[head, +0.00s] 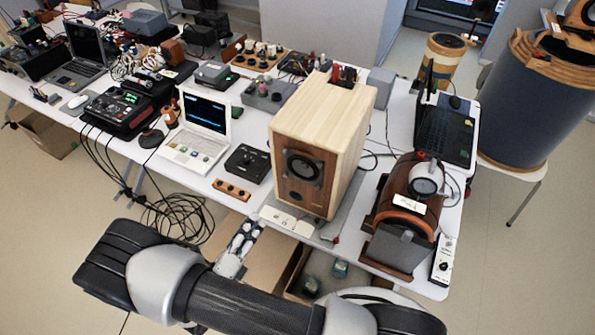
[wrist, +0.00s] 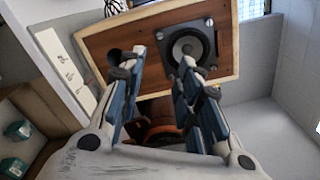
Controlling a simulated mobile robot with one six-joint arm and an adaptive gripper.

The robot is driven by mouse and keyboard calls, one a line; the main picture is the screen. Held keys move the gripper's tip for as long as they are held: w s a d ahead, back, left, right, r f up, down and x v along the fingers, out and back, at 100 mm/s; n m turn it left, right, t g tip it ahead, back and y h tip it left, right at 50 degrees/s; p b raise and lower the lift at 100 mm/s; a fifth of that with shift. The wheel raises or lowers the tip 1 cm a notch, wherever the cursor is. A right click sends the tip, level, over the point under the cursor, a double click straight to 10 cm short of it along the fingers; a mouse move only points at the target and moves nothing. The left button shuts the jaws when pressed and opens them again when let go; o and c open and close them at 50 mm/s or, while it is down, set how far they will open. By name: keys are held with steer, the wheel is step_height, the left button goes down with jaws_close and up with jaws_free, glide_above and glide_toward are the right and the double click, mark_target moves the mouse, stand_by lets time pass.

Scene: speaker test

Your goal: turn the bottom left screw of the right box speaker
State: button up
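One box speaker (head: 322,145) stands upright on the white table, with a pale wood cabinet and a darker front. Its front shows a square-framed driver (head: 304,167) with a smaller round part below. In the wrist view the speaker (wrist: 145,38) appears tilted, with its driver (wrist: 187,47) at the upper right. The bottom left screw cannot be made out in either view. My gripper (wrist: 156,68) is open and empty, its two blue-grey fingers apart and overlapping the speaker front in the picture. In the head view my gripper (head: 246,236) is in front of the table edge, low and left of the speaker.
A brown cylindrical device (head: 408,195) stands right of the speaker. A black knob box (head: 248,163) and a white laptop (head: 200,130) are to its left. A white labelled strip (head: 287,221) lies in front of it. An open box (head: 335,275) is below the table edge.

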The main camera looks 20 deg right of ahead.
mark_target(285, 176)
steer(key=b+x, duration=0.1)
steer(key=x, duration=1.6)
steer(key=shift+w+f, duration=0.1)
steer(key=shift+c, duration=0.3)
jaws_close()
